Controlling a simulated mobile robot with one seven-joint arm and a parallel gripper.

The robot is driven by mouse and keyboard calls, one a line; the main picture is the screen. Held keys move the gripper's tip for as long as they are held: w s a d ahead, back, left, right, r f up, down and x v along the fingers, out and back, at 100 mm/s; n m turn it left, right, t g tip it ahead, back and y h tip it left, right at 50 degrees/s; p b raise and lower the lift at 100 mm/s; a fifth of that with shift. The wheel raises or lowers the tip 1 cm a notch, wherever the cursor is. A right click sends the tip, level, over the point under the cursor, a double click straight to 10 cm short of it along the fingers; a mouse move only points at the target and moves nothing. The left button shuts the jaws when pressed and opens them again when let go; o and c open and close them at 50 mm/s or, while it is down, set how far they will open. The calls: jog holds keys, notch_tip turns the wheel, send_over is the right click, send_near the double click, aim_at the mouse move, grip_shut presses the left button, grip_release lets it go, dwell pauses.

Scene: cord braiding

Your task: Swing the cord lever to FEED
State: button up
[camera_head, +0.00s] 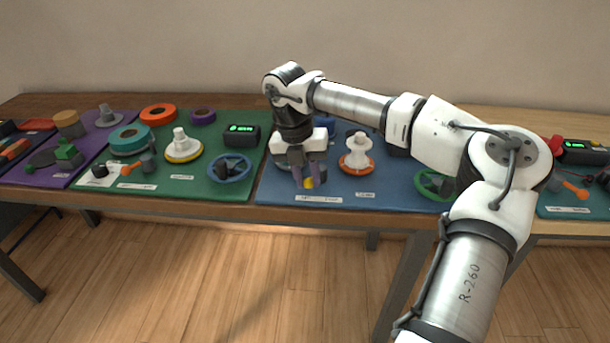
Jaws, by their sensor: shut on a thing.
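My gripper (310,181) points down over the front left of the blue mat (400,196). Its jaws are shut on a small part with a yellow-orange end (309,184), which I take for the cord lever. The fingers and wrist hide most of the lever and its pivot. I cannot tell which marked position the lever is at. A white label strip (318,198) lies just in front of it, its print too small to read.
Right of my gripper stand a white spool on an orange base (357,153) and a green handwheel (433,185). To the left, the green mat holds a blue handwheel (230,168), a display box (241,134) and another orange lever (131,168).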

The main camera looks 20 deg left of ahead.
jog(key=d+n, duration=0.1)
jog(key=n, duration=0.1)
jog(key=shift+d+n+t+b, duration=0.15)
jog(key=shift+n+t+b, duration=0.15)
jog(key=shift+b, duration=0.1)
jog(key=d+n, duration=0.1)
jog(key=n+b, duration=0.1)
jog(key=n, duration=0.1)
jog(key=shift+w+d+n+t+y, duration=0.1)
jog(key=shift+d+n+t+y, duration=0.2)
jog(key=shift+d, duration=0.1)
jog(key=shift+w+d+n, duration=0.3)
jog(key=shift+d+n, duration=0.25)
jog(key=shift+n, duration=0.65)
jog(key=shift+w+d+n+y+b, duration=0.2)
jog(key=shift+d+n, duration=0.1)
jog(key=shift+n, duration=0.45)
jog(key=shift+w+d+n+y+b, duration=0.1)
jog(key=shift+w+d+n+y, duration=0.15)
jog(key=shift+n, duration=0.5)
grip_shut()
grip_release()
grip_shut()
jog(key=o, duration=0.9)
grip_release()
jog(key=shift+o, duration=0.2)
